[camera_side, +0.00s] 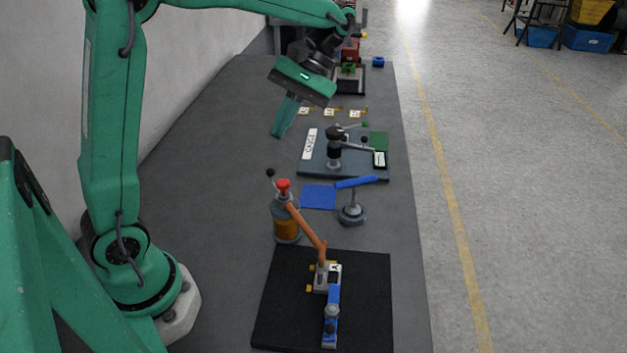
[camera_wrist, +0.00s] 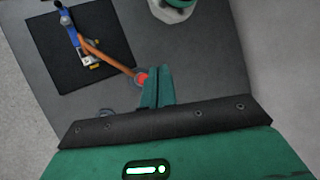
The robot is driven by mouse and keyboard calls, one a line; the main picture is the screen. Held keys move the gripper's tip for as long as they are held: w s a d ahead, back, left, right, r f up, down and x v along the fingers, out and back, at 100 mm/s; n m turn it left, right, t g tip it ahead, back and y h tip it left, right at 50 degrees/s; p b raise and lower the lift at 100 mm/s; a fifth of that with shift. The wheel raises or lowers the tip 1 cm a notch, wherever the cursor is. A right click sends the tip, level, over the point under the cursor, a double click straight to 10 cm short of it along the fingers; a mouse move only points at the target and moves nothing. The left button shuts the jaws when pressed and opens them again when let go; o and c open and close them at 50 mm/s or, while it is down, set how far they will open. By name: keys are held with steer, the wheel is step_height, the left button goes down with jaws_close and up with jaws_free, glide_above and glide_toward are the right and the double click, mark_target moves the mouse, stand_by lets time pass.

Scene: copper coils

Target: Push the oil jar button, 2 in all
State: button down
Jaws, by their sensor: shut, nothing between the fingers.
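The oil jar (camera_side: 286,226) stands upright on the table, grey with an amber band. Its red button (camera_side: 283,185) is on top, and a dark knob on a thin stem rises beside it. My gripper (camera_side: 281,132) is shut and empty, pointing down above the table, beyond the jar and apart from it. In the wrist view the red button (camera_wrist: 142,78) shows just left of the shut fingers (camera_wrist: 157,84), which partly hide the jar. A copper-coloured spout (camera_side: 308,227) slopes from the jar towards a small fixture.
A black mat (camera_side: 370,300) carries the fixture and a blue-handled clamp (camera_side: 332,315). A blue-handled stand (camera_side: 352,213) and a blue square (camera_side: 319,196) lie right of the jar. A grey plate with a lever device (camera_side: 335,150) is farther back. The table's left side is clear.

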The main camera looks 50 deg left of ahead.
steer(key=shift+f, duration=0.15)
glide_toward(278, 184)
steer(key=shift+s+r+x, duration=0.1)
steer(key=shift+s+x, duration=0.05)
steer(key=shift+x, duration=0.75)
steer(key=shift+s+r+x, duration=0.15)
steer(key=shift+x, duration=0.75)
steer(key=shift+s+r+x, duration=0.1)
steer(key=shift+s+x, duration=0.1)
steer(key=shift+x, duration=0.7)
steer(key=shift+f, duration=1.2)
stand_by(1.7)
steer(key=shift+r, duration=1.25)
steer(key=shift+r, duration=2.5)
